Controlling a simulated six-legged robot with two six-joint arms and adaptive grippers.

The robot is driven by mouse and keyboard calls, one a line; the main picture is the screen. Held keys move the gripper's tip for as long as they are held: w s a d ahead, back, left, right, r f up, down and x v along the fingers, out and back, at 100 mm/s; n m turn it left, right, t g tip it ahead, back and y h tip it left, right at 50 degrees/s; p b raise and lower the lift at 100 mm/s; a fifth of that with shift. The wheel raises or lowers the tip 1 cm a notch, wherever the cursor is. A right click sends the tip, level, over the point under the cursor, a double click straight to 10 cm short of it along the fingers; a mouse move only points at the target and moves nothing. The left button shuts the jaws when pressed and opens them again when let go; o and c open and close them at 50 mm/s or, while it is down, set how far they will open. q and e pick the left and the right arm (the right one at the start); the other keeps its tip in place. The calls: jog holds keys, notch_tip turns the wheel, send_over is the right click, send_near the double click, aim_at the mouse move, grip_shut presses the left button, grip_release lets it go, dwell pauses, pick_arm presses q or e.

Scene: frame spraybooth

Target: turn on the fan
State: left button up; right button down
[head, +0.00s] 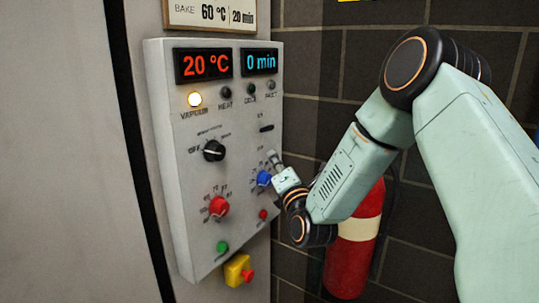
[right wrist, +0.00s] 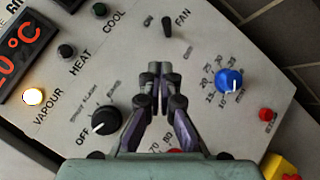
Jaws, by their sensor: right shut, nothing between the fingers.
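The fan switch (head: 266,128) is a small dark toggle on the upper right of the grey control panel (head: 170,130). In the right wrist view the toggle (right wrist: 167,26) stands beside the FAN label. My right gripper (head: 274,157) is in front of the panel's right side, close to the blue knob and below the toggle in the picture. In the right wrist view its fingertips (right wrist: 160,70) are together and empty, a little short of the toggle, with a visible gap in the picture. My left gripper is not in view.
The panel bears a black knob (head: 214,151), a red knob (head: 218,207), a blue knob (head: 264,178) and a green button (head: 222,247). The VAPOUR lamp (head: 195,99) is lit. The displays read 20 °C and 0 min. A red extinguisher (head: 350,268) stands at right.

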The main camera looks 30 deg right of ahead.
jog(key=s+a+f+m+g+y+b, duration=0.2)
jog(key=s+a+f+m+g, duration=0.15)
jog(key=f+m, duration=0.45)
jog(key=s+a+f+m+g+y+b, duration=0.1)
jog(key=s+a+f+m+g, duration=0.3)
jog(key=f, duration=0.7)
jog(key=s+a+f+m+g+y+b, duration=0.25)
jog(key=s+f+m, duration=0.3)
jog(key=f, duration=0.45)
jog(key=s+a+f+m+g+b, duration=0.2)
jog(key=s+f+g+b, duration=0.3)
jog(key=s+f, duration=0.8)
jog(key=s+a+f+m+g+b, duration=0.2)
jog(key=s+f+g+b, duration=0.3)
jog(key=s+f, duration=0.8)
jog(key=s+a+b, duration=0.1)
jog(key=s, duration=0.2)
jog(key=shift+a+f, duration=0.35)
